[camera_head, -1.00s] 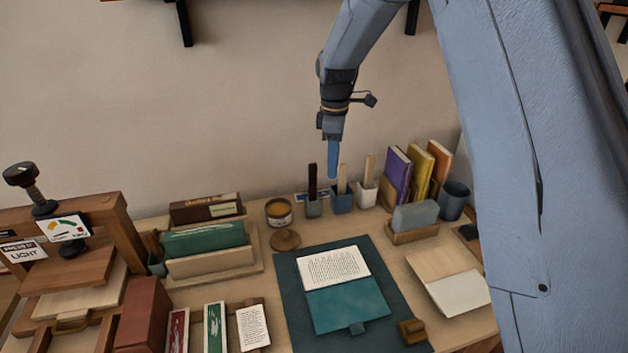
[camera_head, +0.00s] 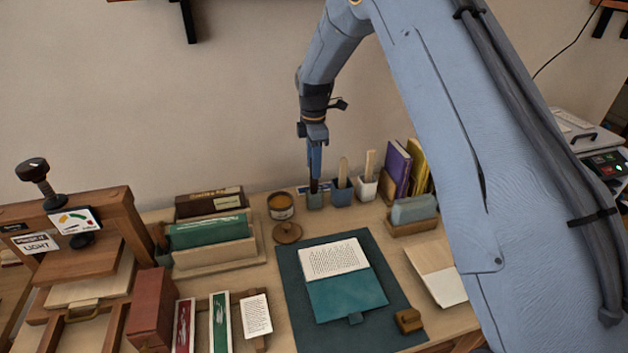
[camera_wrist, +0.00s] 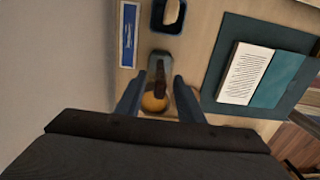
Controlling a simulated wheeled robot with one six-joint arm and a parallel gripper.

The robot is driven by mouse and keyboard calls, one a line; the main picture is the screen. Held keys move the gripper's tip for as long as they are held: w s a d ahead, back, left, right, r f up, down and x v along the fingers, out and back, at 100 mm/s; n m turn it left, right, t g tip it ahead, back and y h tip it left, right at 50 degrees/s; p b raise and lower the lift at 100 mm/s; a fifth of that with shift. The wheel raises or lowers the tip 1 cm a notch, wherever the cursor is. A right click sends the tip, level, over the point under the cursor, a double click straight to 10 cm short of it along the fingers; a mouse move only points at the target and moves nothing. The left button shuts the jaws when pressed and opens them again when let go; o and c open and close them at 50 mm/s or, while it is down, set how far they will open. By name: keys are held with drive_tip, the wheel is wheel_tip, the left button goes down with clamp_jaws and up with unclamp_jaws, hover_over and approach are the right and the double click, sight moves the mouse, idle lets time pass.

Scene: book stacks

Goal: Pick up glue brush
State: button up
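The dark-handled brush (camera_wrist: 160,75), which I take for the glue brush, stands in a small grey cup (camera_head: 315,202) at the back of the bench. My gripper (camera_head: 315,172) points down right above that cup and hides most of the handle in the head view. In the wrist view my gripper (camera_wrist: 159,95) is open, with one finger on each side of the dark handle and gaps visible. I cannot tell how far down the handle the fingertips reach. The brush's lower end is hidden in the cup.
A blue cup (camera_head: 342,197) and a white cup (camera_head: 367,191), each with a wooden stick, stand close to the right. An amber pot (camera_head: 281,206) stands to the left. Upright books (camera_head: 397,168) are farther right. A teal mat (camera_head: 290,271) with an open book lies in front.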

sight(314, 183)
drive_tip(key=shift+f+p, duration=0.5)
drive_tip(key=shift+f, duration=1.05)
clamp_jaws()
